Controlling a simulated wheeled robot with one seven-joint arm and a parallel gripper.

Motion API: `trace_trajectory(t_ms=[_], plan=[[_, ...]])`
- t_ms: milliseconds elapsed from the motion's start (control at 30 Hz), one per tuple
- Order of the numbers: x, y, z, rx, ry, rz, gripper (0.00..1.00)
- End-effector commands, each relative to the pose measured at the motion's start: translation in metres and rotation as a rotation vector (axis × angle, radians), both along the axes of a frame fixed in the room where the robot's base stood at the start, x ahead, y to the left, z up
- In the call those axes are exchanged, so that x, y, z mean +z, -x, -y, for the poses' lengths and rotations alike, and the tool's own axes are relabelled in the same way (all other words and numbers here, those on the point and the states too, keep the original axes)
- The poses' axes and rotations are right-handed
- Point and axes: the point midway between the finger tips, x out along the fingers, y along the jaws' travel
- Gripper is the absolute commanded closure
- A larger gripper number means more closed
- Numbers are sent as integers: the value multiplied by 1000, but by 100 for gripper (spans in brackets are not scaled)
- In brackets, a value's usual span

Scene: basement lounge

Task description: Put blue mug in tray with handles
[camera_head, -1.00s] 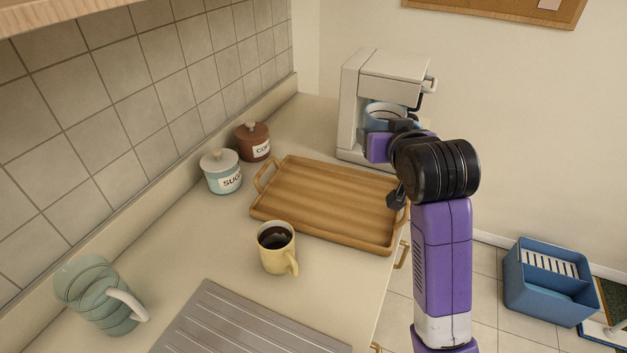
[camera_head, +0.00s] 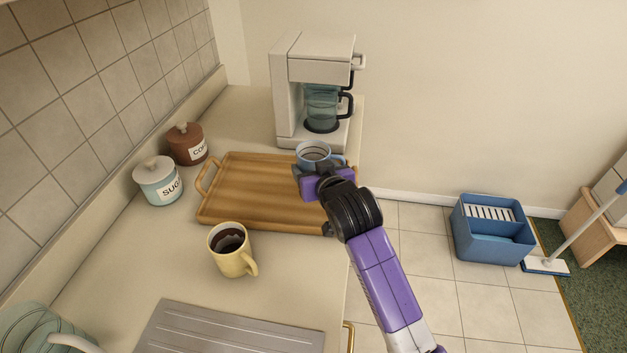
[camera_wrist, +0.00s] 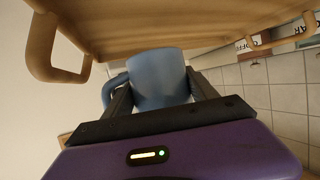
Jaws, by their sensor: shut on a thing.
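The blue mug (camera_head: 313,151) is held upright by my gripper (camera_head: 312,168) at the far right corner of the wooden tray with handles (camera_head: 262,183). In the wrist view the mug (camera_wrist: 158,78) sits between the two fingers of my gripper (camera_wrist: 160,98), and its handle sticks out to the left. The tray (camera_wrist: 175,28) spans the top of that view, close to the mug. The mug overlaps the tray's edge in the head view; I cannot tell its height above it. The tray is empty where visible; my gripper and arm hide its right handle and corner.
A white coffee maker (camera_head: 312,75) with a glass carafe stands just behind the mug. A yellow mug (camera_head: 232,252) with dark liquid is before the tray. Sugar (camera_head: 158,183) and coffee (camera_head: 187,146) canisters stand left. A blue bin (camera_head: 492,230) is on the floor.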

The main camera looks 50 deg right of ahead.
Motion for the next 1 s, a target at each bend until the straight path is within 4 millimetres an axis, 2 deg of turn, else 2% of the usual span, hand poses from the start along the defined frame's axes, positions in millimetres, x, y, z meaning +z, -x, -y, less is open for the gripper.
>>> trace_trajectory(t_ms=[300, 800, 833, 900, 1000], plan=[[-39, 1, 0, -1, 0, -2, 88], [-48, 0, 0, 0, 1, 0, 88], [-48, 0, 0, 0, 0, -2, 28], [-48, 0, 0, 0, 0, -2, 14], [-47, 1, 0, 0, 0, -2, 12]])
